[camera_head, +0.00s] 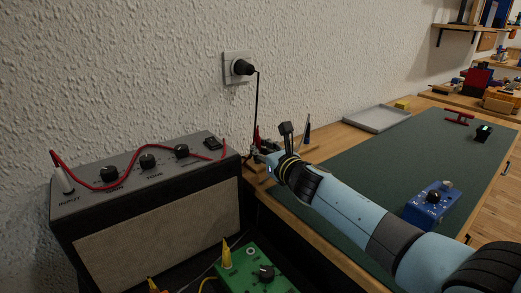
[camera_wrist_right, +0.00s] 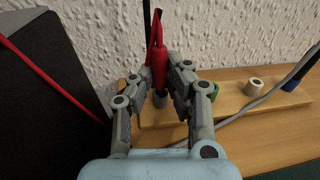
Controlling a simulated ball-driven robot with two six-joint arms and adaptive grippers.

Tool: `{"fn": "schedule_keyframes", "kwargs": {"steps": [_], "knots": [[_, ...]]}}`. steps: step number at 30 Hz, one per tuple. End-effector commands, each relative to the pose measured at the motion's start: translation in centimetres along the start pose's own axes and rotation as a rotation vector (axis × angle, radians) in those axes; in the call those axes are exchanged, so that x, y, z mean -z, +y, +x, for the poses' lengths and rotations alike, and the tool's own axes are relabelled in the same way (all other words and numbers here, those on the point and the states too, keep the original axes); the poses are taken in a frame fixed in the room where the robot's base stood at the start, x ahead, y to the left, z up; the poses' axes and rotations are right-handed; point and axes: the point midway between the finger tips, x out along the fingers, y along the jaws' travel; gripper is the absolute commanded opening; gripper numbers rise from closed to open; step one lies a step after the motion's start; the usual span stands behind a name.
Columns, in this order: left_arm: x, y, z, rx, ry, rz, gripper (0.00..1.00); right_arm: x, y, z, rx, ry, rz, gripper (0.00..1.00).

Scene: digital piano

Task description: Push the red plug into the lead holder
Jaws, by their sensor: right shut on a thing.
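The red plug (camera_wrist_right: 159,65) stands upright between the fingers of my right gripper (camera_wrist_right: 162,88) in the right wrist view, with its grey lower end at the wooden lead holder (camera_wrist_right: 232,100). I cannot tell whether that end is inside a hole or just above it. In the head view my right gripper (camera_head: 259,154) is at the wall side of the bench, with the red plug (camera_head: 257,135) showing small above it. My arm partly hides the holder there. My left gripper is not in view.
A blue plug (camera_wrist_right: 291,84) and a pale ring-shaped piece (camera_wrist_right: 253,87) are at the holder's right part, with a grey cable nearby. The grey amplifier (camera_head: 140,170) with a red lead stands left. A blue box (camera_head: 432,205) lies on the green mat (camera_head: 400,160).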

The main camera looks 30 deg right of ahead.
Motion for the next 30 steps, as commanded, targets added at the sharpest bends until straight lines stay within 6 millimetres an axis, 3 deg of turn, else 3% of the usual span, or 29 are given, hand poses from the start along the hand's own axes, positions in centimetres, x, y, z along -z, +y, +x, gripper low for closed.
{"fn": "schedule_keyframes", "kwargs": {"steps": [9,10,16,30], "knots": [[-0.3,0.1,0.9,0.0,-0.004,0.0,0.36,0.9,0.0,0.1,0.0,0.001,-0.001,0.0],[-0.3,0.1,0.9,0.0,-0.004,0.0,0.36,1.0,0.0,0.1,0.0,0.001,-0.001,0.13],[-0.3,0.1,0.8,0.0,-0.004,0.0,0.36,1.0,0.0,0.0,0.002,0.005,-0.001,0.39],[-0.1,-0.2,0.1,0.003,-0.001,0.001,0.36,0.7,-0.2,-0.2,0.005,0.011,-0.002,0.39]]}}
